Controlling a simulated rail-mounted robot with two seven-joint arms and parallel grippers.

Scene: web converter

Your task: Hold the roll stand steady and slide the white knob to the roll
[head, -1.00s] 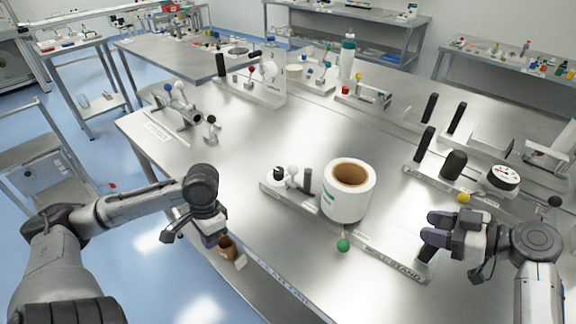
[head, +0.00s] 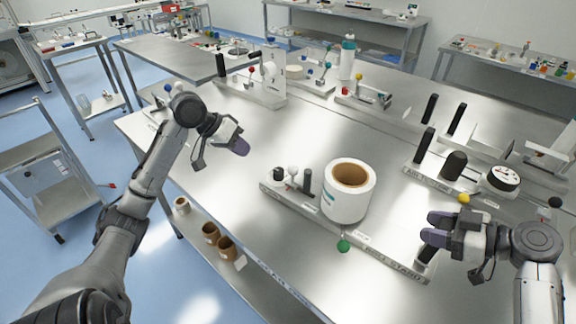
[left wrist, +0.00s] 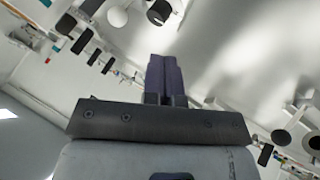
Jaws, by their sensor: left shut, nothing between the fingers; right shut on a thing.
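The roll stand (head: 378,259) is a long grey bar across the table, with its label on the front. A white roll with a brown core (head: 342,205) stands on it. The white knob (head: 293,170) is near the stand's left end, apart from the roll, with a dark post (head: 308,181) between them in the picture. My right gripper (head: 430,236) is shut on the stand's right end; its fingers partly hide the grip. My left gripper (head: 242,148) is shut and empty above the table, up and left of the white knob. Its closed fingers show in the left wrist view (left wrist: 164,75).
A green ball (head: 343,246) hangs at the stand's front below the roll. A black knob (head: 279,174) sits at the stand's left end. Other fixtures, including a gauge (head: 503,177), stand behind and to the right. Table left of the stand is clear.

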